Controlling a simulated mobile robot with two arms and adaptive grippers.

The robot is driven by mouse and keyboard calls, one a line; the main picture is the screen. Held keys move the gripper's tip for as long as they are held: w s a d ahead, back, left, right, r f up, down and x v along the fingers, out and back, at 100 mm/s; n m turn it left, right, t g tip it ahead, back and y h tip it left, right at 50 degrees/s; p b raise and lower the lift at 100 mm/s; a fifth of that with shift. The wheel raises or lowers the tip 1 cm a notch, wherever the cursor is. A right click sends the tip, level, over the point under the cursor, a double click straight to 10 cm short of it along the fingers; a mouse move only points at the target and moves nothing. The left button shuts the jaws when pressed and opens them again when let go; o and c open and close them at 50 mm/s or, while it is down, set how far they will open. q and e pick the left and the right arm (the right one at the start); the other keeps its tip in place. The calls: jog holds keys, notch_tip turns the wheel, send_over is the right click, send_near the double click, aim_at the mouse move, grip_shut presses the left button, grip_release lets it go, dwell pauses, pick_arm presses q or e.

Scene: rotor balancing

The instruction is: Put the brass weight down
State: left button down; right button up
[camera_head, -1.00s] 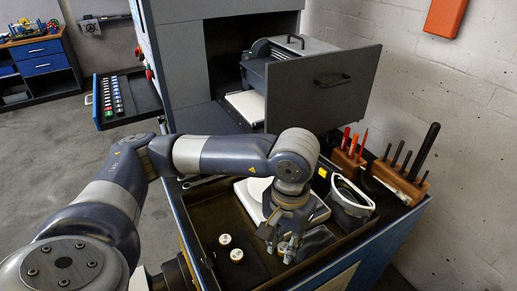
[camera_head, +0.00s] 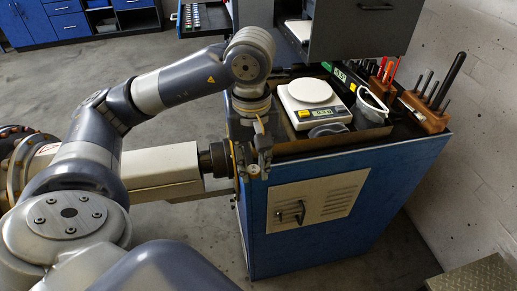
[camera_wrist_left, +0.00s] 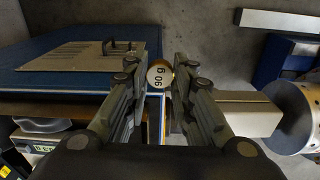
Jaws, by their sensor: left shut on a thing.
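The brass weight (camera_wrist_left: 159,76), a round piece with a pale top marked "90 g", sits between the fingertips of my left gripper in the left wrist view. My left gripper (camera_head: 252,168) is shut on it, pointing down at the near left corner of the blue bench (camera_head: 262,240) in the head view. There the fingers and wrist mostly hide the weight. The white scale (camera_head: 316,102) stands in the tray on the bench top, its round pan empty. My right gripper is not in view.
A white-rimmed container (camera_head: 373,103) and wooden tool holders (camera_head: 428,113) stand to the right of the scale. A grey drawer front (camera_head: 360,32) hangs over the back. A handle (camera_head: 291,212) juts from the bench's front.

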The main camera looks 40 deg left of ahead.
pick_arm(q)
jog(key=shift+s+a, duration=0.1)
jog(key=shift+s, duration=0.1)
jog(key=shift+w+a, duration=0.2)
jog(key=shift+w, duration=0.1)
jog(key=w+a+p, duration=0.1)
jog(key=w+p, duration=0.1)
jog(key=w, duration=0.2)
jog(key=w+a+f+p, duration=0.1)
jog(key=w+a, duration=0.1)
jog(key=w, duration=0.3)
jog(key=w+a+p, duration=0.2)
jog(key=w, duration=0.3)
jog(key=shift+w+a+f+p, duration=0.2)
jog(key=shift+a+f+p, duration=0.05)
jog(key=shift+f+p, duration=0.1)
notch_tip(320, 180, down, 2)
jog(key=shift+f+p, duration=0.2)
jog(key=shift+p, duration=0.6)
jog(key=shift+f, duration=0.8)
jog(key=c, duration=1.4)
grip_release()
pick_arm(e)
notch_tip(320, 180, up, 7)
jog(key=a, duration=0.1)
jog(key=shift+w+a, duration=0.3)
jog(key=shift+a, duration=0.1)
pick_arm(q)
jog(key=shift+o, duration=0.2)
